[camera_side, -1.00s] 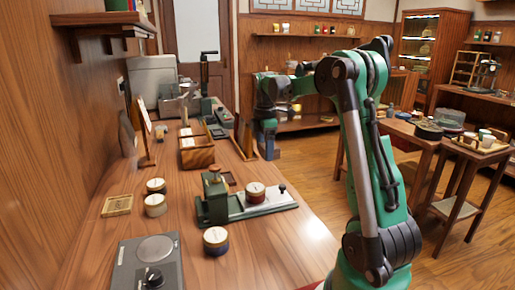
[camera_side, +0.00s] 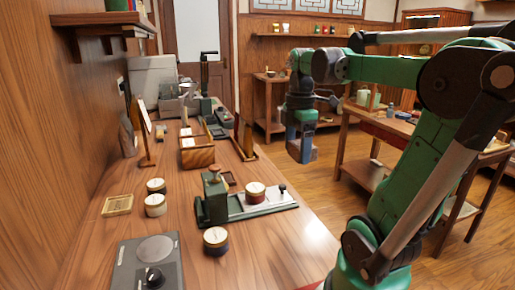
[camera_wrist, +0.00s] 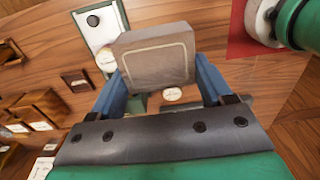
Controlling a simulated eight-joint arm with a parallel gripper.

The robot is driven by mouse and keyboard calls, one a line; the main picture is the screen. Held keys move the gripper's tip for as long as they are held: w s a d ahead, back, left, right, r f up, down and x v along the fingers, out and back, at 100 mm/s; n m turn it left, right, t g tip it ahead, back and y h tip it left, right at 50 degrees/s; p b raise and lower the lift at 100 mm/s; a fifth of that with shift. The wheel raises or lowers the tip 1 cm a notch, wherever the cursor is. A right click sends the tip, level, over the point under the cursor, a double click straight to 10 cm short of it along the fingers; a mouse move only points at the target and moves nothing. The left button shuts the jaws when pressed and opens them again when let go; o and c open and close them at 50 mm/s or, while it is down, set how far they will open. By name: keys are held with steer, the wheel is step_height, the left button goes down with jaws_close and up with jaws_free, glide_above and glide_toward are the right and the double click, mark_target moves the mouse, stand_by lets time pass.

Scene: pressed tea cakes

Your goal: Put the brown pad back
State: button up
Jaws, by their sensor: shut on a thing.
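A grey-brown pad (camera_wrist: 155,52) with a pale stitched outline fills the upper middle of the wrist view. The two blue fingers of my gripper (camera_wrist: 160,75) are shut on it from either side. In the side view my gripper (camera_side: 301,138) hangs fingers down in the air, right of the counter's edge. Part of the pad (camera_side: 312,154) shows low between the fingers there. The pad hides part of the counter behind it in the wrist view.
A side table (camera_side: 390,124) stands at the right. The counter's front right is clear.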

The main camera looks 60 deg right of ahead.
mark_target(291, 229)
step_height(291, 229, down, 19)
steer(key=shift+r, duration=0.1)
stand_by(0.6)
steer(key=o, duration=1)
steer(key=shift+f, duration=0.2)
steer(key=shift+o, duration=0.2)
steer(key=shift+r, duration=0.15)
step_height(291, 229, up, 12)
steer(key=w+a+m+t, duration=0.3)
steer(key=w+a+m, duration=0.1)
steer(key=a, duration=0.5)
steer(key=w+a+r+m+t, duration=0.1)
steer(key=w+a+m+t, duration=0.3)
steer(key=a, duration=0.5)
steer(key=shift+w+a+m, duration=0.35)
steer(key=shift+w+m, duration=0.1)
steer(key=shift+m, duration=0.05)
